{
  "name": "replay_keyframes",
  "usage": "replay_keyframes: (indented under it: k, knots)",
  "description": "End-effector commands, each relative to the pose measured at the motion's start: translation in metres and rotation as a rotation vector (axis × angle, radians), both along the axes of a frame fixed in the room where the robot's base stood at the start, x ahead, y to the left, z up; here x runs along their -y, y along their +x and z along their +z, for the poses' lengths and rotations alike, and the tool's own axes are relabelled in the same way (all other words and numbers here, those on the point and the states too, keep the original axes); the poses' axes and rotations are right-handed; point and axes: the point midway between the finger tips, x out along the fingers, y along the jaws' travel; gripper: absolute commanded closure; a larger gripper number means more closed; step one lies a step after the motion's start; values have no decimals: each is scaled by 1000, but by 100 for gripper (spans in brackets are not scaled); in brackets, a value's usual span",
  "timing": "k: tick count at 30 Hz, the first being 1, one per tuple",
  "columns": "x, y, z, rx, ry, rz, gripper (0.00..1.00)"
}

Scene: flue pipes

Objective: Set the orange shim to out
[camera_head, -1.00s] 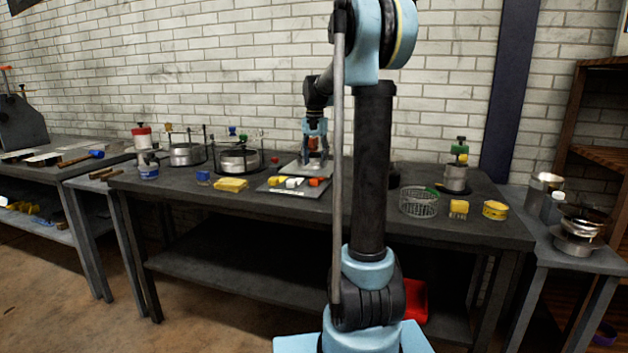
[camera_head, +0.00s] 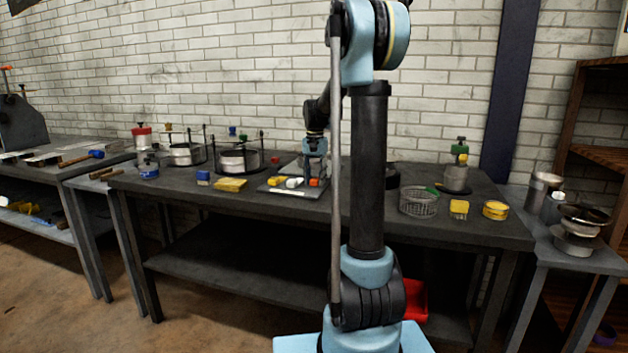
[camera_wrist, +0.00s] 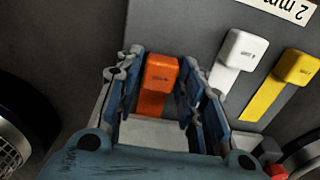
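The orange shim (camera_head: 314,183) is at the right end of a row on a grey plate (camera_head: 290,193). In the wrist view the orange shim (camera_wrist: 160,80), with a block-like head and a flat strip, lies between the fingers of my gripper (camera_wrist: 162,58). The fingers stand on both sides of it, with a narrow gap visible; I see no firm grip. In the head view my gripper (camera_head: 314,165) is low, right above the orange shim. The strip's lower end is hidden by my gripper.
A white shim (camera_wrist: 243,52) and a yellow shim (camera_wrist: 293,68) lie to the right in the wrist view, close to the right finger. A "2 mm" label (camera_wrist: 285,8) is on the plate. Round metal pots (camera_head: 238,160) stand behind, and a wire basket (camera_head: 418,203) stands right of my arm.

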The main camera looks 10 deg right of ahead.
Motion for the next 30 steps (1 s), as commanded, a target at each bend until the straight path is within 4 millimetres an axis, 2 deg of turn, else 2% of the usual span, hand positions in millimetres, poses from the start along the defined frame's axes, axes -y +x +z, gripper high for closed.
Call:
replay_keyframes:
  k: [1,3,4,11,22,30]
  knots:
    - [0,0,0,0,0,0,83]
    - [0,0,0,0,0,0,99]
    - [0,0,0,0,0,0,100]
    - [-3,-4,0,0,1,1,100]
    - [-23,-42,0,1,2,2,100]
    - [-24,-46,0,-3,4,2,100]
